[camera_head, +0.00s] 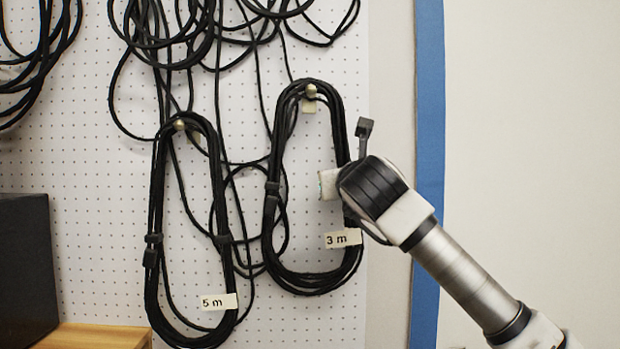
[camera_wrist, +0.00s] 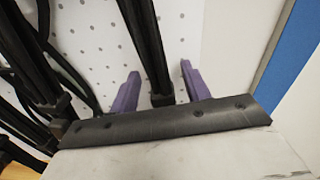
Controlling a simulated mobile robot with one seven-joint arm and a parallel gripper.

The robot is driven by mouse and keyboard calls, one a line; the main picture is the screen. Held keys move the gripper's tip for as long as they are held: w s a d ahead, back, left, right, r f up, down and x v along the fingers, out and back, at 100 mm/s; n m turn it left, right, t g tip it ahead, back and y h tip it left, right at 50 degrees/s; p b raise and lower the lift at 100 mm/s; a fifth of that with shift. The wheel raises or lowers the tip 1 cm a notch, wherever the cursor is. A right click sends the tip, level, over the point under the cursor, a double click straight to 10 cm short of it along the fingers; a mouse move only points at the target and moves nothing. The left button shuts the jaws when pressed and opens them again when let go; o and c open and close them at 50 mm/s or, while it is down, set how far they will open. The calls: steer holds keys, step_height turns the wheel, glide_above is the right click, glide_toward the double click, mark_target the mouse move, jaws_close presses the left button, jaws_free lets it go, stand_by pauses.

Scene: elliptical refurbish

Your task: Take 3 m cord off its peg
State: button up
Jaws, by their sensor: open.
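The 3 m cord (camera_head: 270,225) is a long black looped bundle hanging from its peg (camera_head: 311,90) on the pegboard. A white "3 m" tag (camera_head: 343,238) is on its lower right side. My gripper (camera_wrist: 161,88) is open at the right side of the loop. In the wrist view, a black strand bundle (camera_wrist: 146,40) passes between its two purple fingers, with clear gaps to both. In the head view, my wrist hides part of the loop's right side, and the fingers cannot be made out.
The 5 m cord (camera_head: 153,210) hangs from its own peg (camera_head: 179,125) just left. More black cords (camera_head: 190,30) tangle above and behind both loops. A blue vertical strip (camera_head: 429,130) and bare wall are to the right. A dark box (camera_head: 25,265) stands at lower left.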

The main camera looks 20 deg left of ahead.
mark_target(348, 140)
jaws_close()
stand_by(0.3)
steer(key=shift+s+d+r+b, duration=0.1)
steer(key=shift+b, duration=0.35)
steer(key=shift+s+r+b, duration=0.1)
steer(key=shift+r+b, duration=0.05)
steer(key=shift+b, duration=0.2)
step_height(348, 140, up, 6)
steer(key=shift+s+d+r+b, duration=0.15)
steer(key=shift+r+b, duration=0.1)
steer(key=shift+b, duration=0.7)
steer(key=b+v, duration=0.7)
steer(key=v, duration=1.2)
steer(key=shift+d, duration=0.25)
